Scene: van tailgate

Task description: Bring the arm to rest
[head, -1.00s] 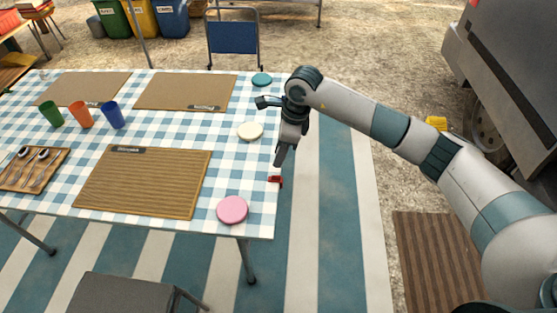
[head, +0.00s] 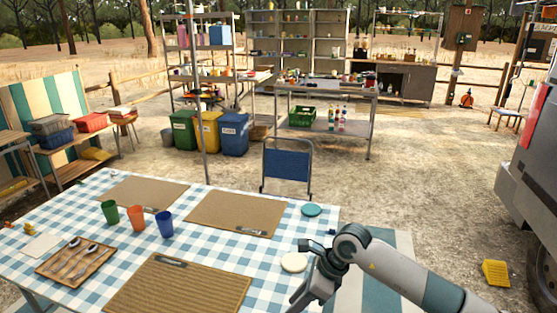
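My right arm (head: 400,277) comes in from the lower right, over the right edge of the checked table. Its gripper (head: 300,298) points down and to the left near the bottom of the view, beside the cream disc (head: 293,262). I see the gripper from the side, so whether its fingers are open or shut is unclear. No object shows in it. My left gripper is not in view.
The table (head: 75,205) holds brown mats (head: 236,213), green, orange and blue cups (head: 164,223), a cutlery tray (head: 65,272) and a teal disc (head: 312,210). A blue chair (head: 288,164) stands behind it.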

